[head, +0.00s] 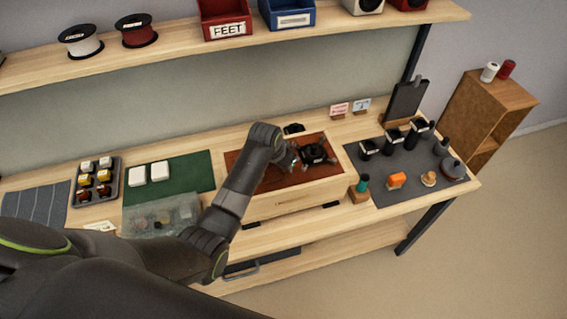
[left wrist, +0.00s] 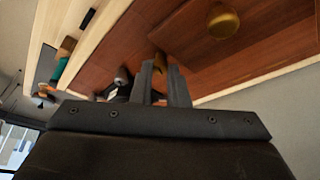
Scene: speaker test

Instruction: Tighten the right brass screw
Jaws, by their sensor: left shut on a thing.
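A wooden speaker box (head: 275,203) with a red-brown panel (head: 250,178) lies on the bench. My left arm reaches over it from the left, and the dark left gripper (head: 318,155) is low over the right part of the panel. In the left wrist view the gripper (left wrist: 162,70) is shut on the right brass screw (left wrist: 160,59), which shows only partly between the fingers. The left brass screw (left wrist: 223,22) stands free on the panel. The gripper hides the right screw in the head view. My right gripper is not in view.
Right of the box are a teal-handled tool (head: 362,184) in a wooden block and a dark mat (head: 408,195) with black jars and an orange item. To the left are a green mat (head: 195,180), a clear bin (head: 150,217) and a tray of small parts (head: 78,199).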

